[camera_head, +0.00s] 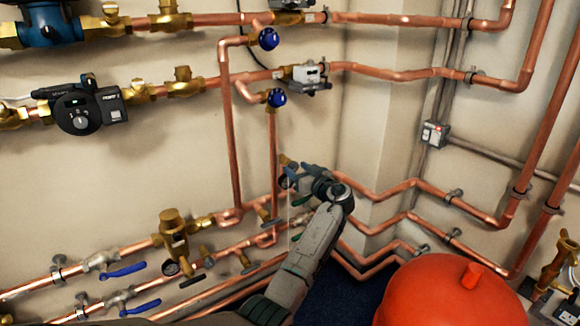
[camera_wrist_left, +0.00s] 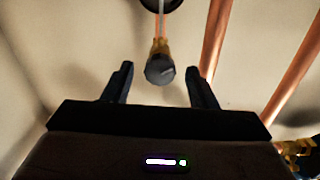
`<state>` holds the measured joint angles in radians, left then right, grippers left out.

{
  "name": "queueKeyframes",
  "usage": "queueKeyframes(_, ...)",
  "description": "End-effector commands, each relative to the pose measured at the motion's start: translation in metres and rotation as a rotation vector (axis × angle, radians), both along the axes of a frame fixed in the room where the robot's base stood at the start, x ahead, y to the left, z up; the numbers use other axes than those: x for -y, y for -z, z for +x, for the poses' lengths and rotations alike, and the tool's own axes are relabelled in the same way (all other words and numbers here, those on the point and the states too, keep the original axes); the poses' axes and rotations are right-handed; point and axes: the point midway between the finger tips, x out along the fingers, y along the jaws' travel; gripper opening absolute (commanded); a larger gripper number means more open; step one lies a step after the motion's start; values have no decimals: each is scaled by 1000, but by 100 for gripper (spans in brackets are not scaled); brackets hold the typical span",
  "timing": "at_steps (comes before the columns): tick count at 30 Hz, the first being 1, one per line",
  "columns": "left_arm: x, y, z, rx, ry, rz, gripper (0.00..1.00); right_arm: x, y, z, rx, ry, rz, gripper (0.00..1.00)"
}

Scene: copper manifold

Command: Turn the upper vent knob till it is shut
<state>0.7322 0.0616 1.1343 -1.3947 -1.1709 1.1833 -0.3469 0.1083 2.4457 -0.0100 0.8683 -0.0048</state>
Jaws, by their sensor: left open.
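A small dark grey round knob (camera_wrist_left: 160,69) on a brass stem shows in the left wrist view, with a pale mark on its face. It lies between the two fingers of my left gripper (camera_head: 303,178), with a gap on each side. The gripper is open and empty, and no contact shows. My right gripper is not in view.
Two blue knobs (camera_head: 268,39) (camera_head: 277,98) sit on the pipes above. Copper pipes run along both walls, with blue-handled valves (camera_head: 125,270) at the lower left. A red rounded vessel (camera_head: 450,295) stands at the lower right.

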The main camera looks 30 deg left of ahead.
Motion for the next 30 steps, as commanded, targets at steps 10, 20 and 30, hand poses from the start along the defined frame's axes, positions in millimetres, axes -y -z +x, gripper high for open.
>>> queueKeyframes(10, -40, 1, 17, -1, 0, -1, 52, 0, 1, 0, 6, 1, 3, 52)
queueKeyframes(20, -43, 0, 18, 0, 1, -1, 50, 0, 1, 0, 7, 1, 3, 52)
queueKeyframes(30, -42, 1, 18, -3, 1, 0, 8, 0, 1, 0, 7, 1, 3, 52)
